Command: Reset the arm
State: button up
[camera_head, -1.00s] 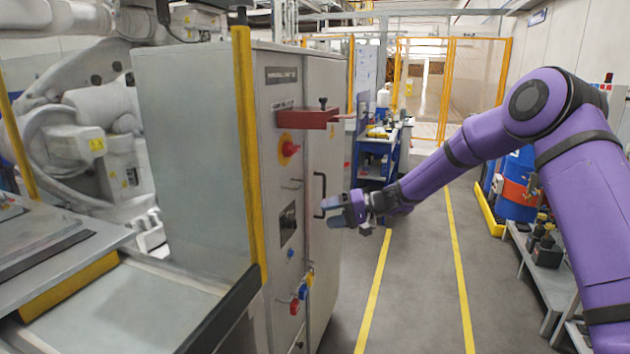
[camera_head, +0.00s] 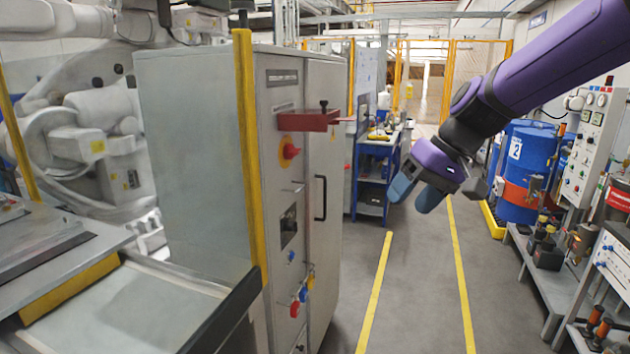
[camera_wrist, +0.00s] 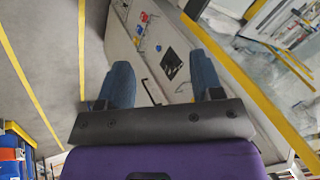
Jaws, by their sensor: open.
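My purple arm reaches in from the upper right in the head view. My gripper (camera_head: 416,194) hangs over the aisle, right of the grey control cabinet (camera_head: 201,165) and apart from it. Its two blue-grey fingers point down and to the left. In the wrist view my gripper (camera_wrist: 164,88) shows both fingers spread apart with nothing between them. Beyond them the cabinet (camera_wrist: 160,50) appears tilted.
The cabinet door has a black handle (camera_head: 320,197), a red knob (camera_head: 289,151) and a red bracket (camera_head: 308,121). A blue cart (camera_head: 372,178) stands behind. Blue drums (camera_head: 530,155), a low shelf (camera_head: 535,268) and control panels (camera_head: 590,147) line the right. The marked aisle floor (camera_head: 420,290) is clear.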

jog(key=s+d+r+m+t+h, duration=0.1)
jog(key=s+d+t+h, duration=0.1)
jog(key=s+d, duration=0.4)
jog(key=s+d+r+m+t+h, duration=0.1)
jog(key=s+d, duration=0.6)
jog(key=s, duration=0.8)
jog(key=m+h, duration=0.1)
jog(key=h, duration=0.1)
jog(key=shift+s+d+r+t+h, duration=0.15)
jog(key=shift+d+t+h, duration=0.15)
jog(key=shift+t, duration=0.1)
